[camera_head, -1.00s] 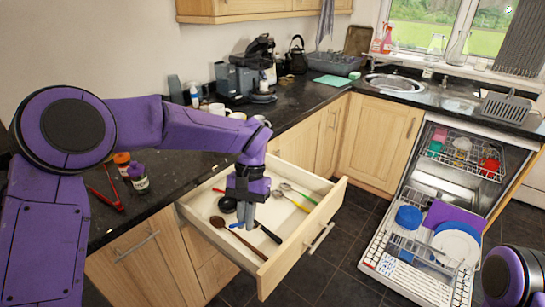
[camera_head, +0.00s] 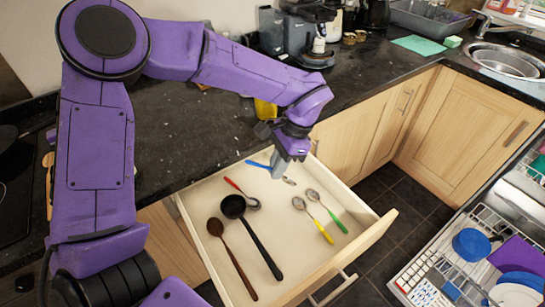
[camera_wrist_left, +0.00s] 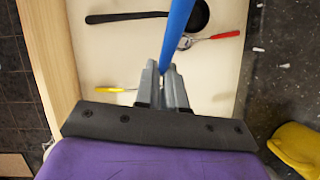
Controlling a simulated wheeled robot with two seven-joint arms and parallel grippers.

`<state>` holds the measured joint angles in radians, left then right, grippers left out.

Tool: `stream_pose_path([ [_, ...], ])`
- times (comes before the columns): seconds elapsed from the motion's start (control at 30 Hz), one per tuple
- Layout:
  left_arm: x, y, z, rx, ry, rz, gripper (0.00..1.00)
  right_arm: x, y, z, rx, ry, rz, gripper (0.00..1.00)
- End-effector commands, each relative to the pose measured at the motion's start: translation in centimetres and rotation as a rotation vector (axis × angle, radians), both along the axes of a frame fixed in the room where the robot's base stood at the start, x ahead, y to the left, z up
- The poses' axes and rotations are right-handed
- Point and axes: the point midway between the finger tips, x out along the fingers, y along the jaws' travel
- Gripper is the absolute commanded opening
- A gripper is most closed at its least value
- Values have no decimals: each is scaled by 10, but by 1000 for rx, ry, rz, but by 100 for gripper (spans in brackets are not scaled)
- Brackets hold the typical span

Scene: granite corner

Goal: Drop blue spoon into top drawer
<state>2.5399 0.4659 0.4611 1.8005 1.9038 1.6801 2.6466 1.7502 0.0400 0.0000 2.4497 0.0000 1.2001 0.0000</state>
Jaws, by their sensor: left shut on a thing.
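The top drawer (camera_head: 285,225) is pulled open below the counter. My left gripper (camera_head: 280,172) points down over the drawer's back part, near the counter edge. It is shut on the blue spoon (camera_head: 259,164); the blue handle sticks out to the left of the fingers, and a bit of metal shows to their right. In the left wrist view, the blue handle (camera_wrist_left: 178,32) rises from between the closed fingers (camera_wrist_left: 166,78). The spoon appears over the drawer; I cannot tell whether it touches the floor. My right gripper is out of view.
The drawer holds a black ladle (camera_head: 262,243), a wooden spoon (camera_head: 232,260), a red-handled utensil (camera_head: 236,187), and yellow-handled (camera_head: 322,231) and green-handled (camera_head: 337,222) spoons. A yellow object (camera_head: 265,109) stands on the counter behind my gripper. The open dishwasher (camera_head: 455,260) is at the right.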

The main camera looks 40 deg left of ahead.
Motion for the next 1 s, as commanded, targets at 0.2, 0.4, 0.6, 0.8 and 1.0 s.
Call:
stream_pose_path([
  [0.2,-3,30,-8,5,10,-495,0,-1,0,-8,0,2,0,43],
  [0.4,7,35,-24,9,27,-555,0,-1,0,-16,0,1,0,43],
  [0.6,8,36,-54,7,30,-550,0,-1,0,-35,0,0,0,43],
  [0.8,7,36,-74,7,30,-550,0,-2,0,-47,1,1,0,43],
  [1.0,7,36,-73,6,29,-549,0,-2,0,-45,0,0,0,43],
])
